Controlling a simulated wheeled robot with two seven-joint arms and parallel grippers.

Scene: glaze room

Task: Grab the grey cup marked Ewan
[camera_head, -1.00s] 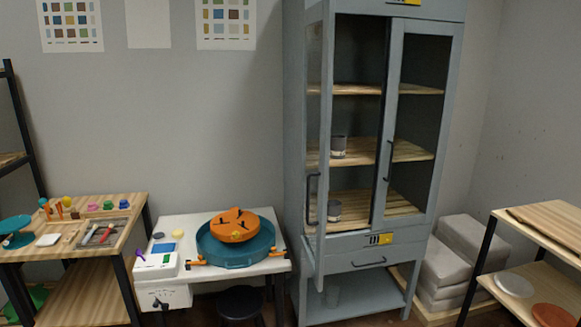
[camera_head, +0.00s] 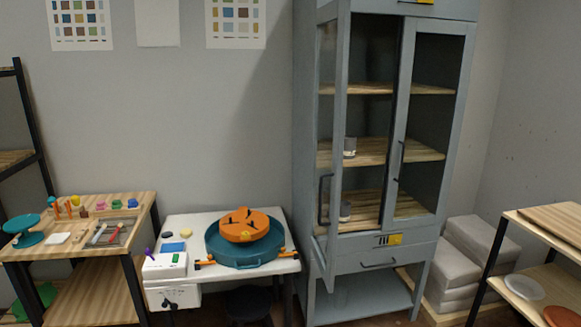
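A small grey cup (camera_head: 350,147) with a pale band stands on the middle wooden shelf of the tall grey-blue cabinet (camera_head: 301,150). A second grey cup (camera_head: 345,210) stands on the shelf below, partly hidden by the frame of the left door. The writing on either cup is too small to read, so I cannot tell which one is marked Ewan. The left cabinet door (camera_head: 327,120) stands swung open toward me; the right door (camera_head: 432,130) looks shut. Neither of my grippers shows in this view.
A white table (camera_head: 190,222) with a teal and orange pottery wheel (camera_head: 243,226) stands left of the cabinet. A wooden workbench (camera_head: 84,290) with tools is farther left. Grey wrapped blocks (camera_head: 455,255) and a wooden shelf unit (camera_head: 560,222) stand at the right.

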